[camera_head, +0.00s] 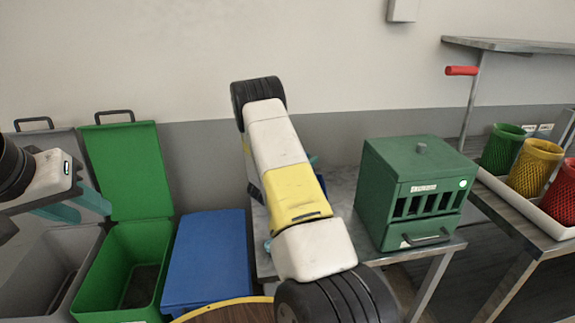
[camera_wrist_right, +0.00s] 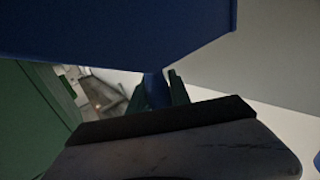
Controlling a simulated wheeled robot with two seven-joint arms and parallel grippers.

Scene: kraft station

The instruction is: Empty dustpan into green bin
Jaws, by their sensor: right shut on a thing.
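The green bin (camera_head: 121,270) stands open at the lower left in the head view, its green lid (camera_head: 125,170) raised against the wall. My right gripper (camera_wrist_right: 165,88) is shut on the blue handle of what looks like the dustpan (camera_wrist_right: 110,28), whose broad blue surface fills the top of the right wrist view.
A grey bin (camera_head: 30,262) with its lid up is left of the green bin. A blue bin (camera_head: 208,262) with a shut lid is right of it. A green slotted box (camera_head: 415,190) stands on a table; several mesh cups, including a yellow one (camera_head: 535,165), are at the far right.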

